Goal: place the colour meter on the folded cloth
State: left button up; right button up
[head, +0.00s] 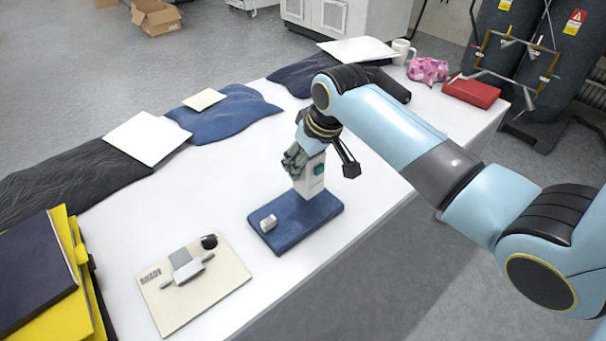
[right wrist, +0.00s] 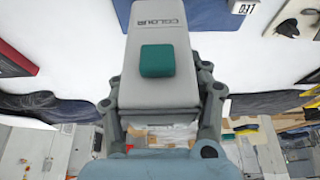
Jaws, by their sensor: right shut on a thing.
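The colour meter (head: 313,178) is a pale grey box with a green button. In the right wrist view it (right wrist: 160,80) is upright in the picture, with its "COLOUR" lettering at the top. My right gripper (head: 298,160) is shut on it; the fingers also show in the right wrist view, on both sides of it. Its lower end is over a flat dark blue rectangle (head: 290,228), which looks like the folded cloth; I cannot tell whether they touch. A small white numbered piece (head: 268,222) sits on the rectangle's left part. My left gripper is out of view.
A cream "SHADE" board (head: 220,290) with a grey device lies at front left. Crumpled blue cloth (head: 235,120) and white sheets (head: 147,138) line the back edge. A red box (head: 471,92), mug (head: 402,50) and pink cloth (head: 428,70) stand at the far right.

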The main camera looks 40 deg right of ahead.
aim_at(304, 175)
notch_tip(304, 175, down, 4)
jog(key=shift+r, duration=0.25)
jog(key=shift+f, duration=0.25)
jog(key=shift+f, duration=0.1)
jog(key=o, duration=1.4)
jog(key=shift+o, duration=0.2)
jog(key=p+v, duration=0.1)
jog(key=v, duration=1.1)
